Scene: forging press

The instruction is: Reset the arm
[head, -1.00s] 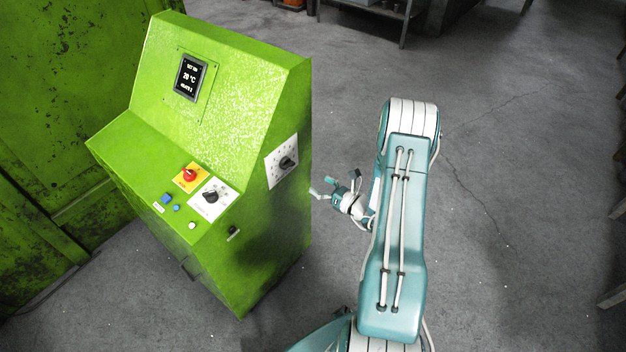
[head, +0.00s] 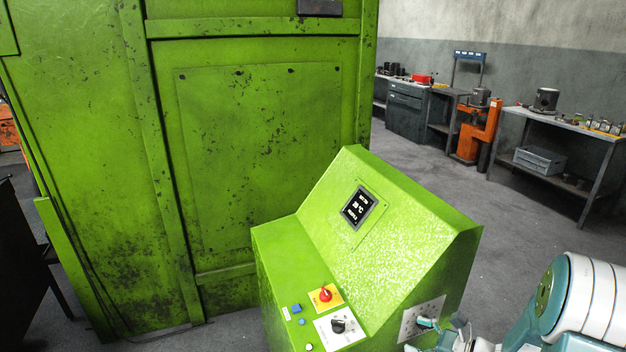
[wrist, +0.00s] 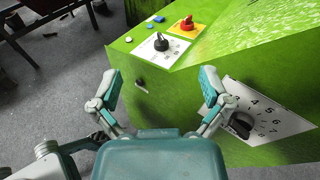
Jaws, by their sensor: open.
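My gripper (wrist: 160,84) is open and empty in the wrist view, its two teal fingers spread apart. In the head view my gripper (head: 442,322) shows at the lower right, in front of the side face of the green control console (head: 400,220). In the wrist view, a white numbered dial plate with a black knob (wrist: 240,124) lies on that side face, to the right of my right finger. The right finger overlaps the plate's edge in the picture; I cannot tell whether they touch.
The console top carries a red knob on a yellow plate (head: 326,294), a black selector (head: 339,326) and blue buttons. A large green press cabinet (head: 260,150) stands behind. Workbenches (head: 565,125) stand at the back right. The floor before them is clear.

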